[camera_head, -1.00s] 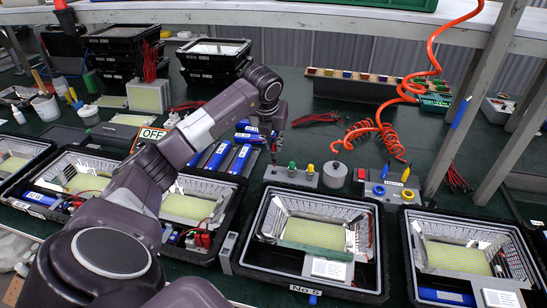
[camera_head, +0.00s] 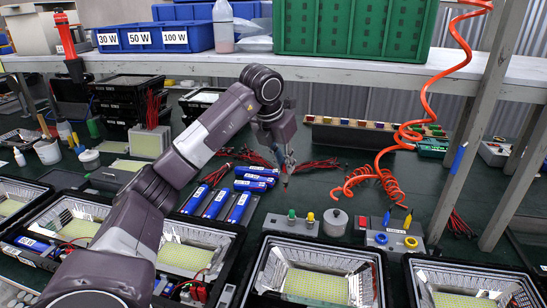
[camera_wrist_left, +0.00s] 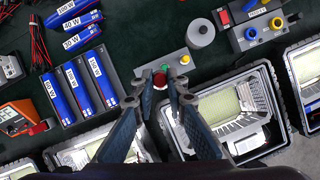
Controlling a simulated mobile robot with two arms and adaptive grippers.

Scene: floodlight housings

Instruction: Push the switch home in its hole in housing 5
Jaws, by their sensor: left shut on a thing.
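My left gripper (camera_head: 287,172) hangs in the air over the bench, behind the housing at the middle front. In the left wrist view its fingers (camera_wrist_left: 167,85) are shut on a small switch (camera_wrist_left: 160,81), of which a red part shows between the tips. The middle front housing (camera_head: 315,285) is an open black frame with a reflective inside and a yellow LED panel. Its front edge is cut off in the head view, and its hole cannot be made out. It also shows in the left wrist view (camera_wrist_left: 262,86), right of the fingers. My right gripper does not show.
A grey block with green and yellow buttons (camera_head: 300,222) stands behind the housing, beside a grey round knob (camera_head: 335,222). Blue driver packs (camera_head: 215,203) lie to the left. An orange coiled hose (camera_head: 375,180) hangs at the right. More housings (camera_head: 470,285) stand on both sides.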

